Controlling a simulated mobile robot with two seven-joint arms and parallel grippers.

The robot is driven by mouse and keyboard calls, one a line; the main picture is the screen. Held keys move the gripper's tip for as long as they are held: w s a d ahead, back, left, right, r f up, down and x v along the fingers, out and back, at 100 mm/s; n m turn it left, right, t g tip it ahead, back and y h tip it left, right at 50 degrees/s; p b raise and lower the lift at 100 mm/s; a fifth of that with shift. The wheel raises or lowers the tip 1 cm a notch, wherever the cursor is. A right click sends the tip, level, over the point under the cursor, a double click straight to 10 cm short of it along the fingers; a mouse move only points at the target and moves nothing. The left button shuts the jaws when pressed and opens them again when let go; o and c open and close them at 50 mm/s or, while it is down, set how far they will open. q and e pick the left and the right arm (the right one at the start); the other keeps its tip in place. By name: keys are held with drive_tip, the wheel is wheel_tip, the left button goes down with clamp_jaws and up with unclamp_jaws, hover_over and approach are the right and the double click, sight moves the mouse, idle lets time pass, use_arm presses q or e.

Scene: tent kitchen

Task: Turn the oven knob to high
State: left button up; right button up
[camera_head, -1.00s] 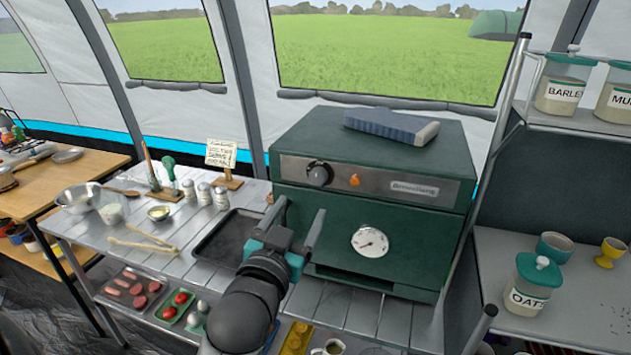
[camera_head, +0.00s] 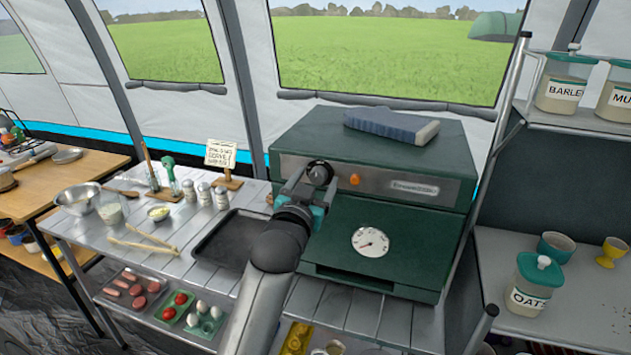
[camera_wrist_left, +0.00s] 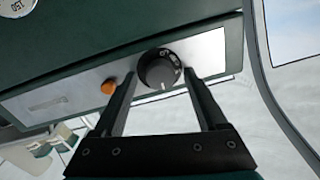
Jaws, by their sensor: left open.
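The green oven (camera_head: 400,215) stands on the slatted table, with a metal control panel (camera_head: 405,188) across its front. The dark oven knob (camera_head: 320,174) is at the panel's left, partly hidden by my gripper in the head view. In the left wrist view the knob (camera_wrist_left: 160,70) shows white markings and a pale pointer line. My left gripper (camera_head: 308,172) is open in front of the knob. In the left wrist view its fingers (camera_wrist_left: 158,82) stand either side of the knob; I cannot tell whether they touch it. My right gripper is not in view.
An orange light (camera_head: 355,180) sits right of the knob, and a round dial (camera_head: 370,242) is lower on the oven. A dark tray (camera_head: 232,238) lies left of the oven. Shelves with jars stand at the right.

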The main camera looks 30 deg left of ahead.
use_arm(q)
clamp_jaws()
idle(0.6)
